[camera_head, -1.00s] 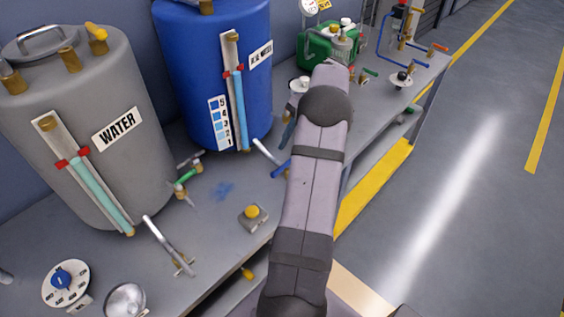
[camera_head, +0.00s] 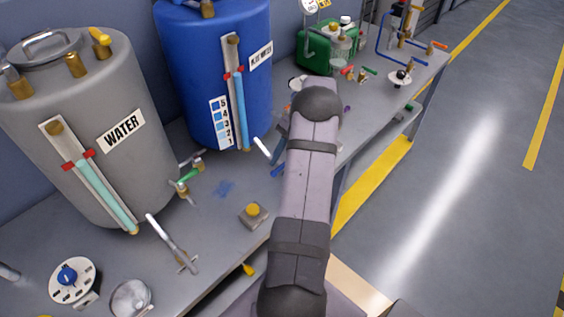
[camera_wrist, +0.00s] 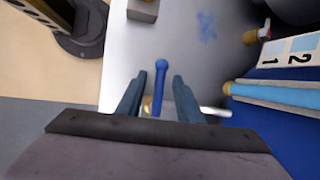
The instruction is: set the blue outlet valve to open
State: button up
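The blue outlet valve's handle (camera_wrist: 160,80) is a slim blue lever with a rounded end, at the middle of the wrist view. My gripper (camera_wrist: 159,77) is open, with one dark finger on each side of the lever and gaps visible on both sides. The brass valve body is mostly hidden at the gripper's base. In the head view, the blue lever (camera_head: 278,170) shows just left of my arm, beside the blue tank (camera_head: 190,75). My arm hides most of the gripper and the rest of the valve there.
The grey WATER tank (camera_head: 95,120) stands left, with a green-handled valve (camera_head: 187,176) beside it. A yellow-button box (camera_head: 253,215) sits near the bench's front edge. A green container (camera_head: 315,55) and small fittings stand farther back. The yellow-edged floor lies right of the bench.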

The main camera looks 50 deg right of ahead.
jog(key=shift+c, duration=0.6)
grip_shut()
jog(key=shift+n, duration=0.3)
jog(key=shift+s+d+r+n+g+h+b, duration=0.1)
jog(key=shift+s+d+n+g+h+b, duration=0.55)
jog(key=shift+n, duration=2.25)
jog(key=shift+s+d+f+n+g+h+p, duration=0.15)
jog(key=shift+s+d+n+g, duration=0.35)
jog(key=shift+d+n+g, duration=1.6)
jog(key=shift+s+a+r+n+g+h+b, duration=0.2)
jog(key=shift+s+a+n+g+h, duration=0.35)
jog(key=shift+n, duration=3.15)
jog(key=shift+d, duration=0.25)
